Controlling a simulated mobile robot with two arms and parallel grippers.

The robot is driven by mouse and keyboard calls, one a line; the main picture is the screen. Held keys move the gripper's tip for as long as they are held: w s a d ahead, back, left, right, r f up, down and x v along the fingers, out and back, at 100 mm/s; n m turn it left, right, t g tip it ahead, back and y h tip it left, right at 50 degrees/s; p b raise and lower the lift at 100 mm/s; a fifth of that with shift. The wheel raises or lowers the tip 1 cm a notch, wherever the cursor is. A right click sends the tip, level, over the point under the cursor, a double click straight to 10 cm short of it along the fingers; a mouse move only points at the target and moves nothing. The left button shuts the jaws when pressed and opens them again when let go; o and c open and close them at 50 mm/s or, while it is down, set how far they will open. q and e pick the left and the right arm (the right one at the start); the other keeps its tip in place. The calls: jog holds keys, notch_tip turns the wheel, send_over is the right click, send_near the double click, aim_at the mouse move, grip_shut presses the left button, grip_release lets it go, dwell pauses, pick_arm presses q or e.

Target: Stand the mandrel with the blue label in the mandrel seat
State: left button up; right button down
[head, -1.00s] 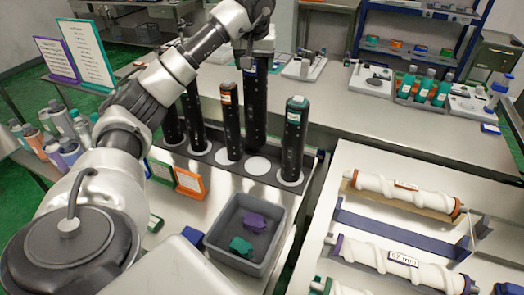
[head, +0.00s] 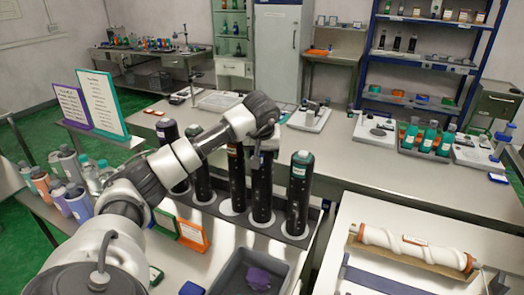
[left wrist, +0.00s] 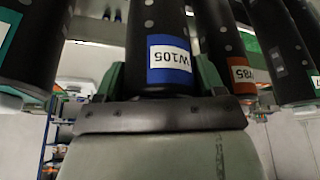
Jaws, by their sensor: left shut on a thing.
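The mandrel with the blue label (head: 262,190) is a black upright cylinder. My left gripper (head: 267,143) is shut on its upper end. It stands in a row of black mandrels, between the orange-labelled mandrel (head: 235,180) and the teal-capped mandrel (head: 299,195). Its lower end is at a pale disc of the dark rack (head: 318,225); I cannot tell whether it bears on it. In the left wrist view the blue label (left wrist: 171,58) reads W105 upside down, between the gripper's fingers. I cannot make out a separate mandrel seat. My right gripper is out of view.
A grey bin (head: 225,285) with a purple piece (head: 258,278) is in front of the rack. A white roller (head: 410,245) lies on the right-hand table. Teal bottles (head: 427,138) stand at the back right.

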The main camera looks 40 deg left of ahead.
pick_arm(q)
jog(key=o, duration=1.4)
jog(key=b+v, duration=0.1)
jog(key=v, duration=1.1)
